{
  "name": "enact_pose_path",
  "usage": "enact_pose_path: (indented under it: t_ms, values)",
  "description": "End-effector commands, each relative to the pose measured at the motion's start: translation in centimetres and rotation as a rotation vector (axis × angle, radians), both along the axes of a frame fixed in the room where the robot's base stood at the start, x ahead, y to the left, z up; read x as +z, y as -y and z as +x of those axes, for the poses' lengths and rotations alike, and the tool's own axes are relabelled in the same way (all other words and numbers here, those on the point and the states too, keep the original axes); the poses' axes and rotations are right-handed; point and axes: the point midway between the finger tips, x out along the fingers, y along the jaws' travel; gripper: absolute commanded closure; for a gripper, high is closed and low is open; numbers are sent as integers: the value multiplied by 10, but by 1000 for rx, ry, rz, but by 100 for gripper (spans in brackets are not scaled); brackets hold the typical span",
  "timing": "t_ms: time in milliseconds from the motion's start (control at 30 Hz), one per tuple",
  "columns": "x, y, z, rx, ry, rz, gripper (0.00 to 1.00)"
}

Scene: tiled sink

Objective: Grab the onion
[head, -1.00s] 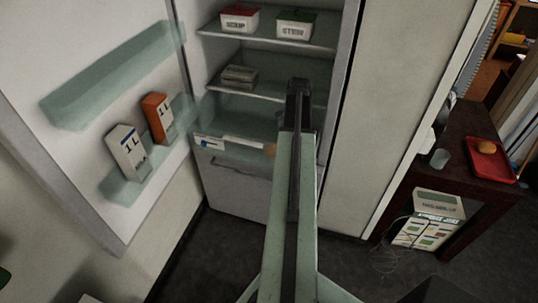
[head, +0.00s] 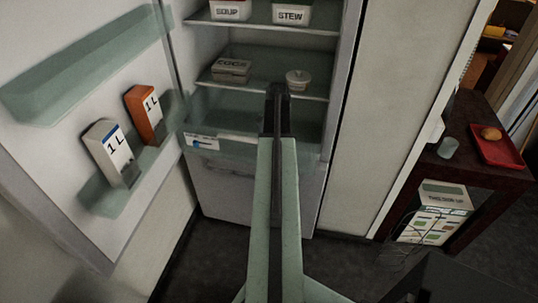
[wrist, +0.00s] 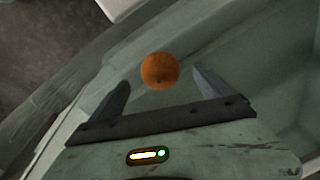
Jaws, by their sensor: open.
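A round orange-brown onion (wrist: 160,71) shows in the wrist view, in the clear drawer at the bottom of the open fridge. My gripper (wrist: 160,80) is open, one dark finger to each side of the onion in the picture. The onion appears just ahead of the fingertips; I cannot tell whether it is between them in depth. In the head view my arm's end (head: 277,100) is in front of the drawer (head: 222,143) and hides the onion and the fingers.
Fridge shelves above hold a soup box (head: 230,10), a stew box (head: 291,12), an eggs carton (head: 231,70) and a lidded white bowl (head: 298,79). The open door holds two cartons (head: 108,150). At right, a red tray (head: 497,152) carries a round orange-brown item (head: 491,133).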

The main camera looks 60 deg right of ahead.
Motion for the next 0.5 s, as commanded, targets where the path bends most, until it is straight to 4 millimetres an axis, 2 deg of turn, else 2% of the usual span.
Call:
enact_pose_path:
  t_ms: [300, 500]
  values:
    - [-50, 9, 1, -6, 0, 0, 10]
    - [-49, 10, 2, -6, 0, 0, 10]
